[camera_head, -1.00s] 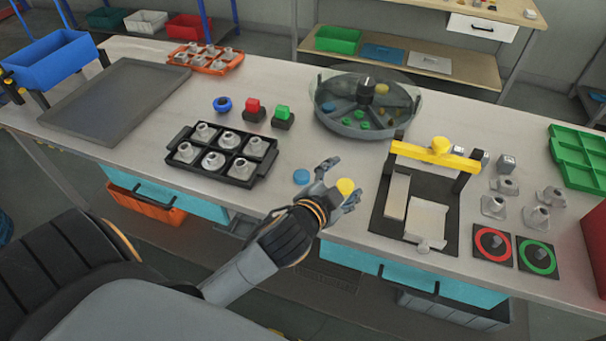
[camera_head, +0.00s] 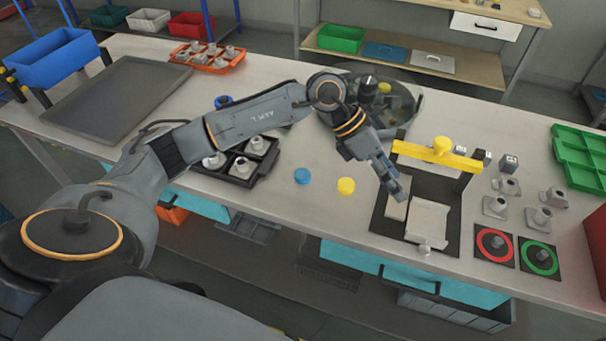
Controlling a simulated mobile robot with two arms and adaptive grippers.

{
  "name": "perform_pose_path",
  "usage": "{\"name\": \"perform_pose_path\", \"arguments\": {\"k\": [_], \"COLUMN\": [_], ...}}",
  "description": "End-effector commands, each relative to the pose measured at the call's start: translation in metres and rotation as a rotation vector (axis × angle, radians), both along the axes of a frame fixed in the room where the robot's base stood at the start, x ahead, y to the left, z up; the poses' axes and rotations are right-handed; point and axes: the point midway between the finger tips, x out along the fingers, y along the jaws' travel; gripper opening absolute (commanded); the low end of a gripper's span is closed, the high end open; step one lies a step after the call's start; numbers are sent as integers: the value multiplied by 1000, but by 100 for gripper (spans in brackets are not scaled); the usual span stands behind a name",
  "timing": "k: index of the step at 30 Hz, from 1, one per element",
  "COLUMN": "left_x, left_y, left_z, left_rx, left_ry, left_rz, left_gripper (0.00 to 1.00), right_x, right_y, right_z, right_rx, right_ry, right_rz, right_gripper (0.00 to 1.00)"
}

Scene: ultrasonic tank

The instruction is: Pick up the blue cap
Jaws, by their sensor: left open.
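The blue cap (camera_head: 302,176) lies on the bench near its front edge, a small round disc with nothing touching it. A yellow cap (camera_head: 346,186) lies a short way to its right. My left gripper (camera_head: 395,188) is open, with its fingers pointing down over the left side of the black fixture plate, to the right of both caps. It is apart from the blue cap. The fingers are seen partly edge-on. My right gripper is not in view.
A black tray of metal parts (camera_head: 268,163) is left of the blue cap, partly behind my arm. The yellow-barred fixture (camera_head: 465,163) stands to the right. A round divided tank (camera_head: 405,122) is behind, partly covered. Bare bench lies around the caps.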

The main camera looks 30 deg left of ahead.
Motion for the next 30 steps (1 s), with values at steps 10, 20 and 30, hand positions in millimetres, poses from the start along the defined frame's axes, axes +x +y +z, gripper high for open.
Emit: {"name": "perform_pose_path", "arguments": {"k": [10,20,30], "left_x": [19,14,15], "left_y": [202,224,223], "left_z": [7,-22,-71], "left_rx": [720,791,787], "left_ry": [87,121,116], "left_rz": [48,59,61], "left_gripper": [68,68,68], "right_x": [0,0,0], "right_y": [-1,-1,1], "right_z": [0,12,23], "right_rx": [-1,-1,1], "right_ry": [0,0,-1], "right_rz": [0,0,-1], "right_gripper": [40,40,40]}}
